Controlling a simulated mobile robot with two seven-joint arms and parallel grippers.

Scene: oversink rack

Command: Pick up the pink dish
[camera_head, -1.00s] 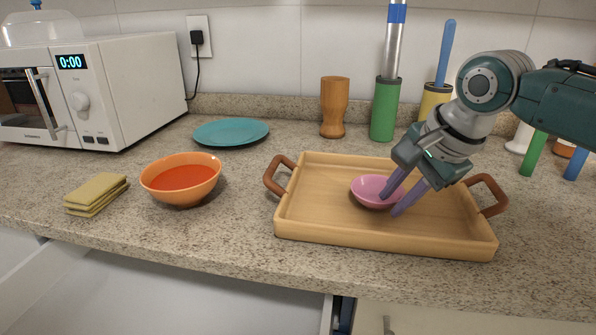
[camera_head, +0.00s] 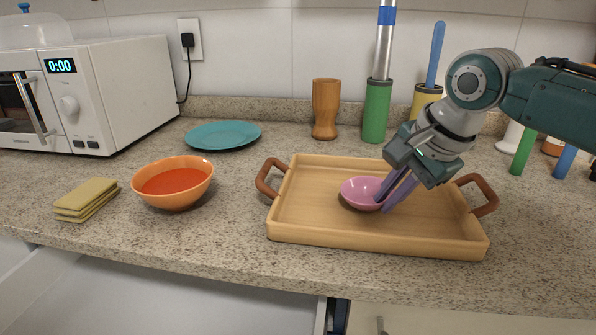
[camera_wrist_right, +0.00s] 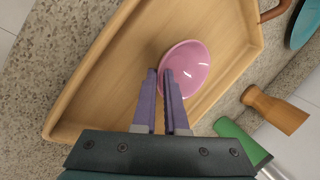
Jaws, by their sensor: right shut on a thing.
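Whether the dish is clear of the tray floor, I cannot tell. My left gripper is not in view.
An orange bowl (camera_head: 172,190) and folded yellow cloths (camera_head: 87,199) stand left of the tray. A teal plate (camera_head: 222,135), a wooden cup (camera_head: 326,108) and a green holder (camera_head: 376,112) stand behind. A microwave (camera_head: 120,95) is at the left. An open drawer (camera_head: 170,290) is below the counter.

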